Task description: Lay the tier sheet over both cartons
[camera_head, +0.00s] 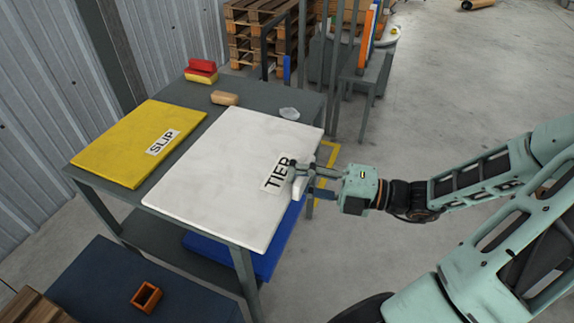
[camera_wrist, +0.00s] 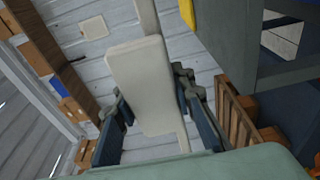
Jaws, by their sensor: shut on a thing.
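The white tier sheet (camera_head: 235,165), labelled TIER, lies flat on the grey table (camera_head: 222,88), its near side reaching the table's front edge. My gripper (camera_head: 301,180) is at the sheet's right edge, beside the label, with its fingers closed around a white grip piece there. In the wrist view a pale white block (camera_wrist: 142,80) sits between the two fingers of my gripper (camera_wrist: 150,110). I cannot clearly make out the two cartons; a brown box-like corner (camera_head: 28,308) shows at the lower left of the head view.
A yellow sheet (camera_head: 125,140) labelled SLIP lies left of the tier sheet. Red and yellow blocks (camera_head: 201,72), a tan block (camera_head: 225,98) and a clear small item (camera_head: 289,113) are behind it. A dark blue surface (camera_head: 110,280) holds an orange frame (camera_head: 146,297). Pallets (camera_head: 250,35) stand behind.

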